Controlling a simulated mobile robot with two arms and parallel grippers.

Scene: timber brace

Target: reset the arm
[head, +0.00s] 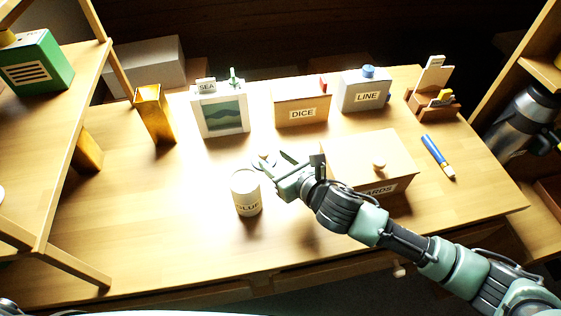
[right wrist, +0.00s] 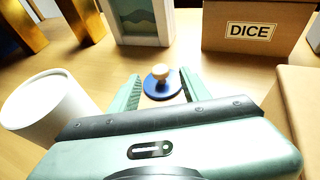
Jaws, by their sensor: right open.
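My right arm reaches in from the lower right in the head view. Its gripper (head: 270,164) is open above the middle of the table, just right of the white glue can (head: 246,194). In the right wrist view the open fingers (right wrist: 160,88) point toward a small blue disc with a pale knob (right wrist: 162,80) on the table. Nothing shows between the fingers as held. In the head view the disc is mostly hidden by the gripper. My left gripper is not in view.
The cards box (head: 368,162) stands close right of the gripper. Behind are the sea picture box (head: 220,112), dice box (head: 301,103) and line box (head: 364,92). A blue brush-like tool (head: 437,156) lies at right. The front left table (head: 130,215) is clear.

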